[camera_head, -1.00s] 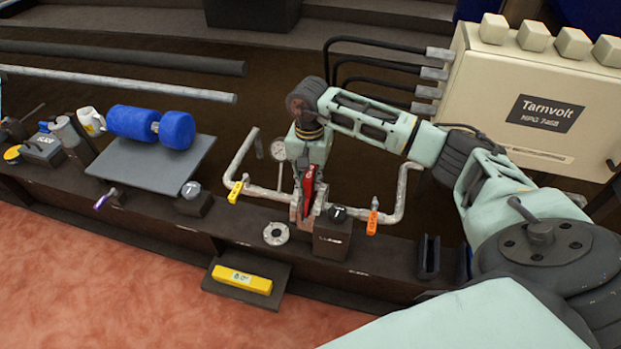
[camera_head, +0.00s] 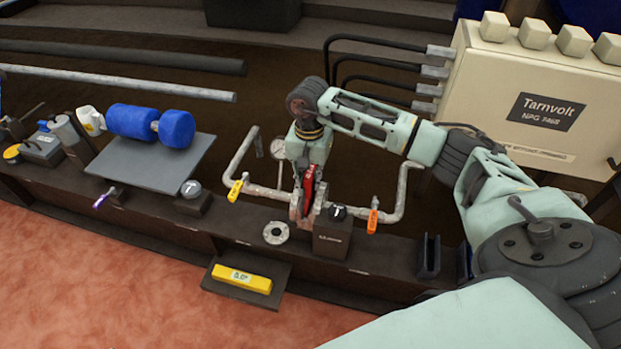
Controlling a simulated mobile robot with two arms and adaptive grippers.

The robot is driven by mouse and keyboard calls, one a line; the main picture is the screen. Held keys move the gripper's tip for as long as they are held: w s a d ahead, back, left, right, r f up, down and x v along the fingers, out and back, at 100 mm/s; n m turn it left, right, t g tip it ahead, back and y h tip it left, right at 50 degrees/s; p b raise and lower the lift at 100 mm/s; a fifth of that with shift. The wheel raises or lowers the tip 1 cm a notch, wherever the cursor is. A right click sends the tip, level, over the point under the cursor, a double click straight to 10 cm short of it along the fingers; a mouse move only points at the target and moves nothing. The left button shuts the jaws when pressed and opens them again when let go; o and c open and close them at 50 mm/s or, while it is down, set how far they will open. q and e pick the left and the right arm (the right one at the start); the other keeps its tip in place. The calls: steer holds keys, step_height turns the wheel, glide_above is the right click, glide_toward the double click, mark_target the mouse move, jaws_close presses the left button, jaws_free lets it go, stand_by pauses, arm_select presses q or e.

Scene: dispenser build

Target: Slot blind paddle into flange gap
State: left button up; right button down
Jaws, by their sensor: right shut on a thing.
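My right gripper (camera_head: 312,176) points down over the pipe line and is shut on the red blind paddle (camera_head: 309,188). The paddle is upright, with its lower end at the flange pair (camera_head: 297,205) in the pipe. How deep it sits between the flange faces is too small to tell, and the gripper hides part of it. The pipe (camera_head: 266,191) runs left and right of the flanges and bends upward at both ends. My left gripper is not in view.
A dark block with a round cap (camera_head: 332,235) stands close right of the flanges. A loose grey ring (camera_head: 276,233) lies in front. A cream cabinet (camera_head: 545,100) stands behind right.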

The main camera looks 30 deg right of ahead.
steer(key=shift+r, duration=0.1)
steer(key=c, duration=1.6)
jaws_free()
steer(key=shift+o, duration=0.7)
steer(key=o, duration=0.4)
